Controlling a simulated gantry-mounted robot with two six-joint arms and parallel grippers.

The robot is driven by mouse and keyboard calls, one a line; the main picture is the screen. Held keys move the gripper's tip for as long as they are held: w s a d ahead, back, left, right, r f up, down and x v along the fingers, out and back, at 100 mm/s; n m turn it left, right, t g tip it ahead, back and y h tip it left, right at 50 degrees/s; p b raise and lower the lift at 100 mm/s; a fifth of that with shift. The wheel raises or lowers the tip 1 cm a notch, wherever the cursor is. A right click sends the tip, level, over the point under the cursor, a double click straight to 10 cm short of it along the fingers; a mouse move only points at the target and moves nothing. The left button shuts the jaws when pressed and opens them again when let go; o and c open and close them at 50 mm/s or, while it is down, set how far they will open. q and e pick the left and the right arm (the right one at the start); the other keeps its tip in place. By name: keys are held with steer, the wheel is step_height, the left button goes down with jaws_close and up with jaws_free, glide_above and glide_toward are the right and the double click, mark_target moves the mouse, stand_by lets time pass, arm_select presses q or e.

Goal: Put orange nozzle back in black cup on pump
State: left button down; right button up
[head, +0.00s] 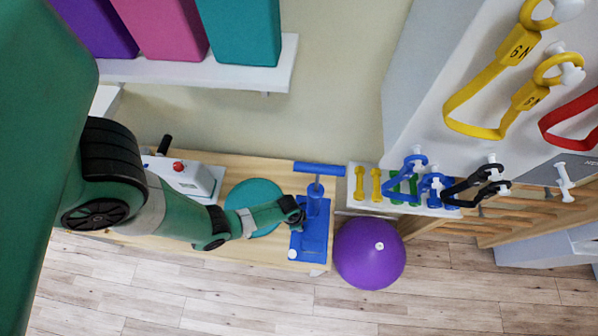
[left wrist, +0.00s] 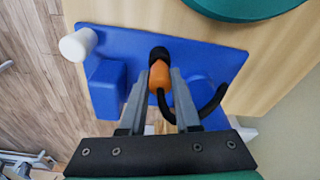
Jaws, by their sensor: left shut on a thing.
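The blue pump (head: 314,212) stands on the wooden bench, its T-handle at the back. My left gripper (head: 299,220) is over the left side of its base. In the left wrist view, my left gripper (left wrist: 160,80) is shut on the orange nozzle (left wrist: 160,74). A black hose (left wrist: 213,104) curves away to the right below it. The black cup (left wrist: 158,53) shows right at the nozzle's far end, over the blue base plate (left wrist: 120,42). I cannot tell how far the nozzle sits inside the cup. My right gripper is not in view.
A white knob (left wrist: 78,43) stands on a plate corner. A teal disc (head: 254,197) lies left of the pump, and a white device with a red button (head: 178,167) is farther left. A purple ball (head: 369,252) and a dumbbell rack (head: 405,208) are to the right.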

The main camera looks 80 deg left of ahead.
arm_select(q)
steer(key=shift+f, duration=0.3)
steer(key=c, duration=0.5)
jaws_free()
steer(key=shift+c, duration=0.2)
steer(key=shift+r, duration=0.1)
step_height(320, 180, up, 7)
steer(key=p, duration=0.6)
steer(key=shift+p, duration=0.3)
